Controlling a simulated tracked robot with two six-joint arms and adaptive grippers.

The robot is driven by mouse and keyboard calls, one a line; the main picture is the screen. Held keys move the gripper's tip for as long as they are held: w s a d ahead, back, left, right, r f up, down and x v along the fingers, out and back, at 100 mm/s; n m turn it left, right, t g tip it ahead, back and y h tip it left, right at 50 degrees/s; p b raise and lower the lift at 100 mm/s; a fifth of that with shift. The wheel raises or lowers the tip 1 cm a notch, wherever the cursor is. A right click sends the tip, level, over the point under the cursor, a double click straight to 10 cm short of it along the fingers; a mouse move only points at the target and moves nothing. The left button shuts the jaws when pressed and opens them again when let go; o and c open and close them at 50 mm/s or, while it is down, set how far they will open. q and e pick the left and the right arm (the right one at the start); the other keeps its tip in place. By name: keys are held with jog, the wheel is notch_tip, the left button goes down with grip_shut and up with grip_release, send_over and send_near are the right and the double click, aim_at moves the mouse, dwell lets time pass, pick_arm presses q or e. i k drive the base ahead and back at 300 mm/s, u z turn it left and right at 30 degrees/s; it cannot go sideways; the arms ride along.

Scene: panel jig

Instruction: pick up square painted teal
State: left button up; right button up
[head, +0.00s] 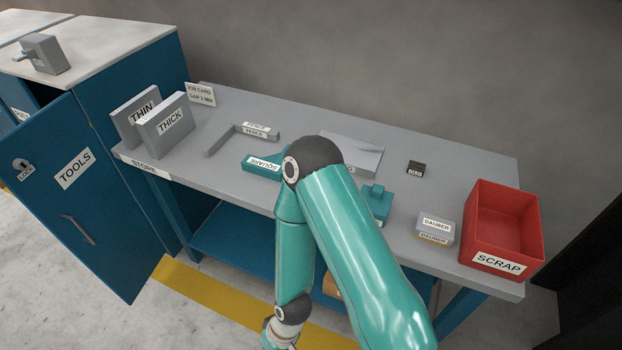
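The teal square (252,163), labelled SQUARE, lies on the grey bench left of the middle. Its right part is hidden behind the elbow of my teal arm. Only one arm of mine shows. It rises from the lower right to an elbow over the bench, then drops to a wrist at the bottom edge, in front of the bench. The gripper of this arm is out of the picture, and the other gripper does not show.
On the bench (215,185) stand the THIN (130,125) and THICK (166,136) panels, an L-shaped fence (243,133), a teal block (378,200), a dauber (436,228) and a red scrap bin (503,222). An open blue door (75,215) juts out at left.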

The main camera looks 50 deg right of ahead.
aim_at(270, 166)
jog(key=u, duration=0.05)
jog(key=k, duration=1.1)
jog(key=z, duration=0.3)
jog(key=i, duration=1.7)
